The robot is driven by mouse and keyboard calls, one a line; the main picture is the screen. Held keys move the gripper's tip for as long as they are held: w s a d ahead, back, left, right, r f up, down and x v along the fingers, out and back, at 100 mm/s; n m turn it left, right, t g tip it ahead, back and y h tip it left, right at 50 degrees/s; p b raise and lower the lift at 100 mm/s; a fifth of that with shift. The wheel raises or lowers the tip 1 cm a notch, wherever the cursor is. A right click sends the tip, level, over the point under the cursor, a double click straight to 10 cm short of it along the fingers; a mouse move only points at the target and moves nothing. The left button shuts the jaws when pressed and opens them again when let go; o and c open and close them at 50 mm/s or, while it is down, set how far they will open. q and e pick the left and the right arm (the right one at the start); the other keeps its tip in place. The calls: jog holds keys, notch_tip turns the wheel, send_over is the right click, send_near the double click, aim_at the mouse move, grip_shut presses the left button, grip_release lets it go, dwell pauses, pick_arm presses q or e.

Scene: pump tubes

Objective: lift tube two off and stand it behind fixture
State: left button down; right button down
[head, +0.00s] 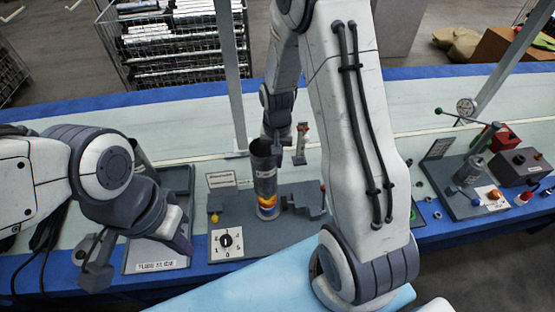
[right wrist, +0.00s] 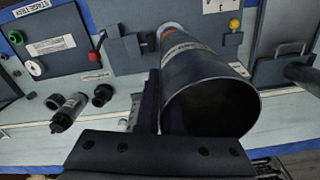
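A dark grey tube (head: 264,176) with a pale label and an orange-yellow band near its foot stands upright on the grey fixture (head: 238,205) in the head view. Its open mouth fills the middle of the right wrist view (right wrist: 212,105). My right gripper (head: 272,138) is at the tube's upper end; a dark finger lies along the tube's left side in the right wrist view (right wrist: 150,103).
A labelled tray (head: 157,255) lies left of the fixture, with another dark tube (head: 140,153) at its back. Loose black fittings (right wrist: 72,108) lie on the pale bench. A pump-like station (head: 467,182) with a gauge stands at right. Pale bench behind the fixture looks mostly free.

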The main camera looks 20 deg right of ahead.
jog(key=shift+r+p, duration=1.75)
jog(key=shift+r, duration=0.5)
